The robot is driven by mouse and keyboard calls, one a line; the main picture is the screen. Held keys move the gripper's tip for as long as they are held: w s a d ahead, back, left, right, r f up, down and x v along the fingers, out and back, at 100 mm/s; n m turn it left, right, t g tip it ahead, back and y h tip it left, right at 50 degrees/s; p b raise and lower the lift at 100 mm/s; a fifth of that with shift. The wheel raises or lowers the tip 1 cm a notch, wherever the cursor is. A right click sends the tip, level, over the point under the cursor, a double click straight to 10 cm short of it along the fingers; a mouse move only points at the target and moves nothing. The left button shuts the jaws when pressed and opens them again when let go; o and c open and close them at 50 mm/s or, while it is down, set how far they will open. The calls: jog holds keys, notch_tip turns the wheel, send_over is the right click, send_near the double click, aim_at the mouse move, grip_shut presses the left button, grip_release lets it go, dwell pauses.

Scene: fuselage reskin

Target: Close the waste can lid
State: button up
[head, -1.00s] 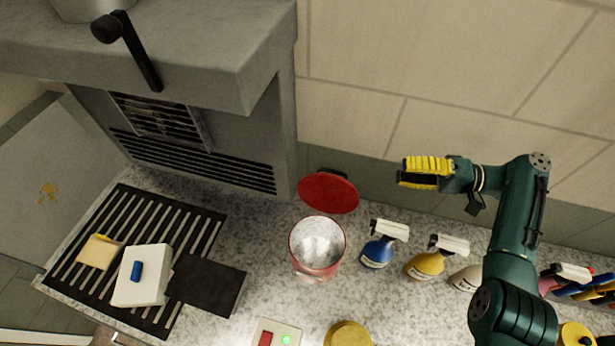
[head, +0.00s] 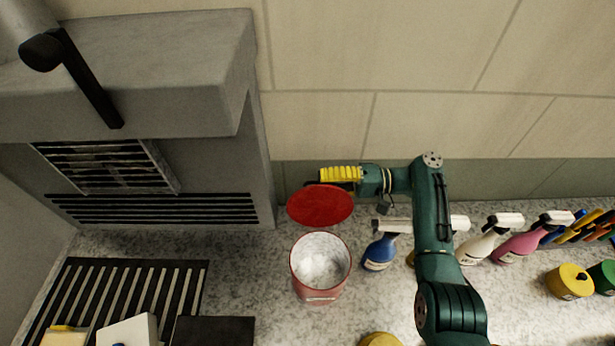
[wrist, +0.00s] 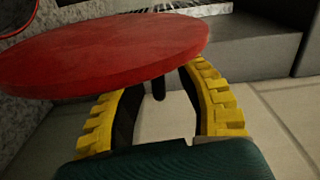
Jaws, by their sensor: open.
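The waste can (head: 322,282) is a small red bucket with a pale inside, standing on the speckled counter. Its round red lid (head: 320,206) is raised at the can's back side, so the can is open. My gripper (head: 322,178), with yellow ridged fingers, is just behind the lid's upper edge in the head view. In the wrist view the lid (wrist: 110,52) spans the upper left and hides the fingertips. The two yellow fingers are spread apart, with nothing seen between them but a dark tab. Whether they touch the lid I cannot tell.
A blue spray bottle (head: 380,250) stands right of the can, with white (head: 476,246) and pink (head: 518,245) bottles further right. A grey machine (head: 190,160) stands at left, above a slatted rack (head: 120,290). The wall is close behind my gripper.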

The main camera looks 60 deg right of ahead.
aim_at(311, 183)
jog(key=shift+x, duration=2)
grip_shut()
